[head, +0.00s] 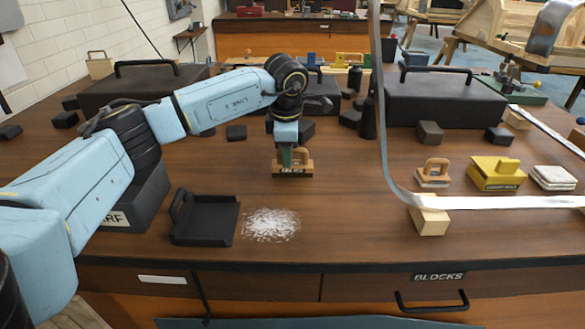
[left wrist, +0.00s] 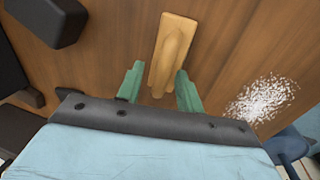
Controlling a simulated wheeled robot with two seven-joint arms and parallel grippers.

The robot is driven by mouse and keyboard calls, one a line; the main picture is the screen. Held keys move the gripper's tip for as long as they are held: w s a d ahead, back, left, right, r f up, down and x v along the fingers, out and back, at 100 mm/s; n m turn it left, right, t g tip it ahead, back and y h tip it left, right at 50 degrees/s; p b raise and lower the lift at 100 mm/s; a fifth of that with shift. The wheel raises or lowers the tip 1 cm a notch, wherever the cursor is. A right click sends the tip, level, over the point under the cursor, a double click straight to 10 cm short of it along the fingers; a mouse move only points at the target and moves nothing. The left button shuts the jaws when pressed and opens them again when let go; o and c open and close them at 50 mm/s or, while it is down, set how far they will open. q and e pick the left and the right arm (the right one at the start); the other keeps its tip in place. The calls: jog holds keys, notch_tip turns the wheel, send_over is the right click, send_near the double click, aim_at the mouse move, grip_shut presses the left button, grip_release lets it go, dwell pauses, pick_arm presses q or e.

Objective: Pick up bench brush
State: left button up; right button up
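The bench brush, a tan wooden block with a raised handle and a dark label on its front, stands on the brown workbench (head: 340,235); the brush (head: 293,169) is near the middle of the head view. My left gripper (head: 289,157) is right above and at the brush, pointing down. In the left wrist view, the brush (left wrist: 172,50) lies ahead of and between the two green fingers (left wrist: 159,72), which are apart. I see no finger pressed on the handle. My right gripper is not in view.
A black dustpan (head: 205,218) and a pile of white shavings (head: 270,225) lie in front of the brush. A metal strip (head: 480,203) crosses the right side over a wooden block (head: 429,218). Dark cases (head: 445,98) and small dark blocks stand behind.

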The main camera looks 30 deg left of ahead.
pick_arm(q)
jog(key=shift+f, duration=0.15)
grip_shut()
dwell(0.4)
